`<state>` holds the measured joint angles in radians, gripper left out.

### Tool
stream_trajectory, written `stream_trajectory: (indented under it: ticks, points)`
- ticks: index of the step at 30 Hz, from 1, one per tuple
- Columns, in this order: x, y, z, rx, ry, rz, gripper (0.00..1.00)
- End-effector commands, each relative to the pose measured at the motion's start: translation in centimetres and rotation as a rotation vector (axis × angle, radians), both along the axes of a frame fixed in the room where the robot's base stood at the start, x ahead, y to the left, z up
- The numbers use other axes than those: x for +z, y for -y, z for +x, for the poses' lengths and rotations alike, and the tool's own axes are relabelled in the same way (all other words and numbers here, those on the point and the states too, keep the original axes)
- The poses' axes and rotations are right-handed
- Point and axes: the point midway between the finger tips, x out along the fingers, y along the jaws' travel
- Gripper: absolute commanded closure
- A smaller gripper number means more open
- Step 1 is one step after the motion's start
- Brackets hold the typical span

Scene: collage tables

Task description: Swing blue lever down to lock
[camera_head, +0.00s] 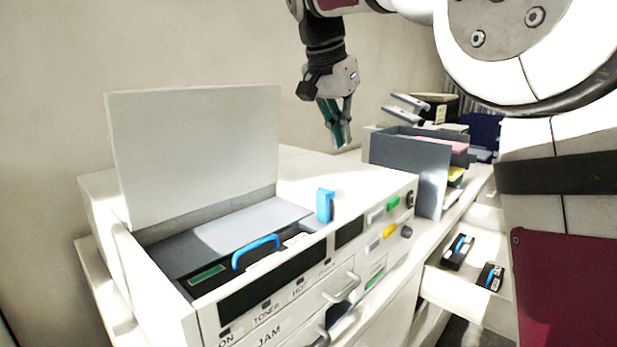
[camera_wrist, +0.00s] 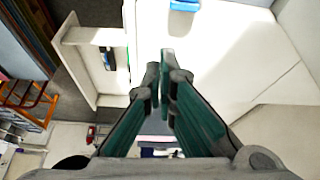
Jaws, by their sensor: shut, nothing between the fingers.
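The blue lever (camera_head: 325,206) stands upright on the printer's top, at the right end of its open bay. A blue arched handle (camera_head: 256,248) sits on the dark unit inside the bay. A blue piece, probably the lever, is cut off at the top edge of the wrist view (camera_wrist: 186,4). My gripper (camera_head: 341,146) is shut and empty, pointing down above and behind the lever, apart from it. Its green-sided fingers also show in the wrist view (camera_wrist: 166,72), over the white printer top.
The printer's lid (camera_head: 195,150) stands open at the left. A grey file box (camera_head: 405,165) with folders stands right of the printer. An open drawer (camera_head: 470,285) at the lower right holds two black items with blue parts. The white top behind the lever is clear.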

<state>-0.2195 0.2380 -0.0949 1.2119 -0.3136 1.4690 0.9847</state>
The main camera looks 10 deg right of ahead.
Motion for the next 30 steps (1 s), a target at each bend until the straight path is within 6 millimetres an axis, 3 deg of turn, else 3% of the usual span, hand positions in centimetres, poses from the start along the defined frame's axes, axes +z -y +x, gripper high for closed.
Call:
stream_trajectory:
  ticks: [1, 6, 20, 25, 30]
  points:
    - [-0.3, -0.3, 1.0, -0.021, 0.003, -0.006, 1.0]
    - [-0.5, -0.6, 2.5, -0.074, 0.011, -0.014, 1.0]
    - [-0.7, -0.6, 2.7, -0.085, 0.013, -0.016, 1.0]
    - [-2.2, 0.0, 3.0, -0.086, 0.011, -0.016, 1.0]
    - [-5.1, 1.1, 3.7, -0.085, 0.009, -0.016, 1.0]
